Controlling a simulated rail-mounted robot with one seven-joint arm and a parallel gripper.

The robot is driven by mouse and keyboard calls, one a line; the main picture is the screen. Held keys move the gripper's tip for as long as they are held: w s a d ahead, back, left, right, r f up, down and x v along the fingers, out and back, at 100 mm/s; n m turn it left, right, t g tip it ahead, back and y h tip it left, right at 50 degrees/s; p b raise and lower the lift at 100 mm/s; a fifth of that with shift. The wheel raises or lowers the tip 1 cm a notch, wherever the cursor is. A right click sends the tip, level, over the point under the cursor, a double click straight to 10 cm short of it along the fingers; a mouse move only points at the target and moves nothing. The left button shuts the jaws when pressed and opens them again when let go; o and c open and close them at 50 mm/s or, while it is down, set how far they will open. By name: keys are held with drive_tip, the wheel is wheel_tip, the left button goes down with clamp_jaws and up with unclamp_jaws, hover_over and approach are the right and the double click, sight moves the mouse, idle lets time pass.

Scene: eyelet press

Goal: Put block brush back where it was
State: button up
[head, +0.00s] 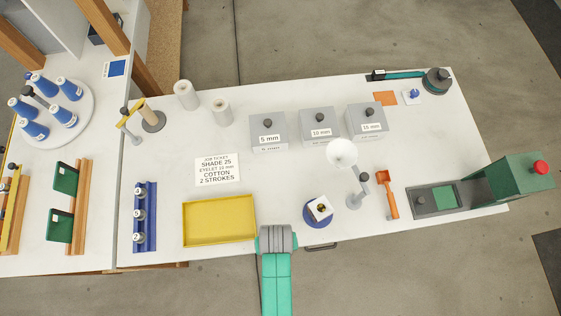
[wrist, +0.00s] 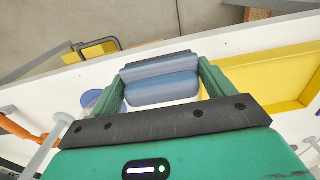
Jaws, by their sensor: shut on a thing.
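My gripper (wrist: 160,72) is shut on a blue-grey block with a dark edge strip, which I take to be the block brush (wrist: 162,88); it sits between the green fingers in the wrist view. In the head view only the grey end of my arm shows, by the table's front edge, between the yellow tray (head: 219,242) and the round blue base (head: 318,222). The brush and fingers cannot be made out there. How high the brush is above the table is unclear.
A grey post (head: 354,200), an orange tool (head: 388,195) and a green press (head: 522,180) stand to the right. Grey boxes (head: 268,131) are behind. The table around the job ticket (head: 217,169) is largely clear.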

hover_over(280, 222)
drive_tip(key=shift+s+f, duration=0.35)
drive_tip(key=shift+s, duration=0.1)
drive_tip(key=f, duration=0.3)
drive_tip(key=shift+w, duration=0.4)
drive_tip(key=shift+f, duration=0.25)
drive_tip(key=shift+f, duration=0.1)
drive_tip(key=o, duration=1.1)
drive_tip(key=shift+o, duration=0.2)
wheel_tip(280, 222, up, 12)
drive_tip(key=p, duration=0.1)
drive_tip(key=shift+d, duration=0.1)
